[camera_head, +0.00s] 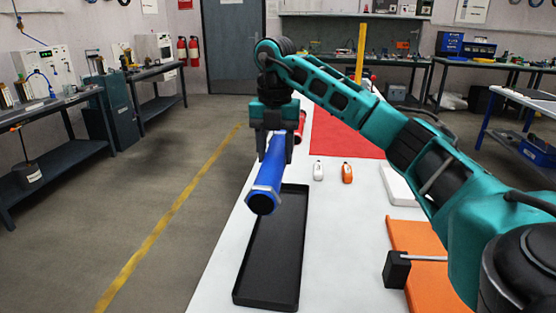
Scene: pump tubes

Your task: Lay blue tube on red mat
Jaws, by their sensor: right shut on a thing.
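My right gripper (275,154) hangs over the left part of the white table and is shut on the blue tube (266,188). The tube is held tilted, its near end lower, above the far end of the black tray (269,270). The red mat (345,137) lies flat on the table beyond and to the right of the gripper. My right arm crosses in front of part of the mat. My left gripper is not in view.
A white and an orange small bottle (347,173) stand near the mat's front edge. A red object (300,126) shows partly behind the gripper. An orange panel (416,240) lies at the right. The tray's visible floor is empty. The table's left edge is close to the tray.

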